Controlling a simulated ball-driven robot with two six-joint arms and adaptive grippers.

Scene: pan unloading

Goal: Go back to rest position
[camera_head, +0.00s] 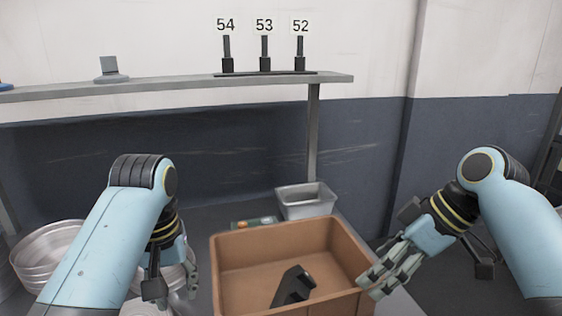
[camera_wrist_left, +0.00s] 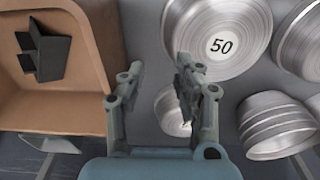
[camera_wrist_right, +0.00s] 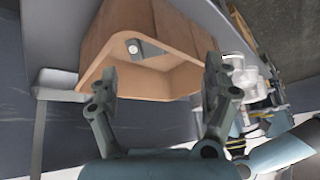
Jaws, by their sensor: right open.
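My left gripper (camera_head: 172,278) hangs at the left of the orange-brown box, above the table. In the left wrist view my left gripper (camera_wrist_left: 160,90) has its fingers apart with nothing between them. My right gripper (camera_head: 382,280) is at the right side of the box, close to its right wall; I cannot tell if it touches. In the right wrist view my right gripper (camera_wrist_right: 158,85) is open and empty, with the box beyond its fingers.
The box (camera_head: 240,240) holds a black angular part (camera_head: 293,287). Metal pans stand on the left, one marked 50 (camera_wrist_left: 245,25). A grey metal bin (camera_head: 306,201) stands behind the box. A shelf (camera_head: 180,83) with numbered holders spans the wall.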

